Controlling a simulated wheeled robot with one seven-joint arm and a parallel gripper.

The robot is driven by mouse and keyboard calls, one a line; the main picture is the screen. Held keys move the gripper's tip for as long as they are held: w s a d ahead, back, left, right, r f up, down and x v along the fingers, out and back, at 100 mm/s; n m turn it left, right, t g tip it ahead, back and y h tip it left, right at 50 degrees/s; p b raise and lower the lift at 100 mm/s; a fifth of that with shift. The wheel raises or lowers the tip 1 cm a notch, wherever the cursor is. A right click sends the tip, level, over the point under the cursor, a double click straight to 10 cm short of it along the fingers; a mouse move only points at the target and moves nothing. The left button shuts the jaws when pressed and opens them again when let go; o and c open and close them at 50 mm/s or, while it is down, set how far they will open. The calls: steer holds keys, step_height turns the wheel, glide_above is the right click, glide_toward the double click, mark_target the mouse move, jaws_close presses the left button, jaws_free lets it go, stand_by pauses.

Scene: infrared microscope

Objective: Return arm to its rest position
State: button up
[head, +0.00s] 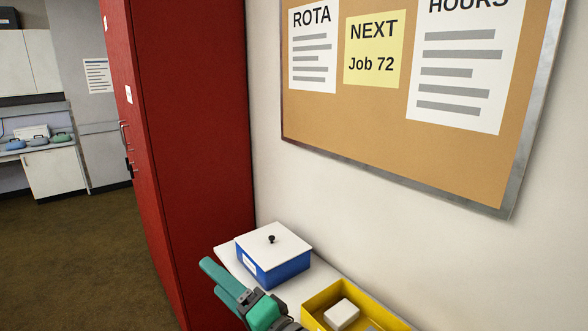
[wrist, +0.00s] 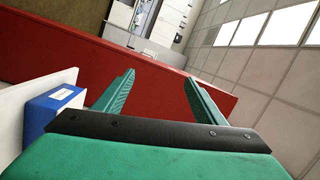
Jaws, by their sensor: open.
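My gripper (head: 218,287) shows at the bottom of the head view, left of the blue box and near the front edge of the white shelf. Its two green fingers are apart with nothing between them. In the wrist view my gripper (wrist: 157,88) is open and empty, with the red cabinet (wrist: 160,85) filling the space beyond the fingers. Most of my arm is out of the head view.
A blue box (head: 283,269) with a white lid and black knob stands on the white shelf (head: 229,259). A yellow tray (head: 312,300) holding a white block (head: 341,314) is at right. The tall red cabinet (head: 203,120) stands behind; open floor (head: 80,260) lies left.

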steer(key=s+d+f+m+t+h, duration=0.25)
steer(key=s+f+h, duration=0.2)
steer(key=f, duration=0.35)
steer(key=s+d+f+m+t+h, duration=0.25)
steer(key=f+h, duration=0.25)
steer(key=f, duration=0.3)
steer(key=s+d+f+m+t+h, duration=0.1)
steer(key=s+d+f+m+h, duration=0.2)
steer(key=f, duration=0.6)
steer(key=s+d+f+n+g, duration=0.1)
steer(key=s+d+f+n, duration=0.1)
steer(key=s, duration=0.6)
steer(key=s+d+f+n+g+h, duration=0.1)
steer(key=s+f+n, duration=0.3)
steer(key=s, duration=0.5)
steer(key=s+d+f+n+h, duration=0.1)
steer(key=s+d+f+n, duration=0.1)
steer(key=s+n, duration=0.5)
steer(key=shift+s+d+f+g, duration=0.4)
steer(key=shift+s+d, duration=0.2)
steer(key=shift+s, duration=0.4)
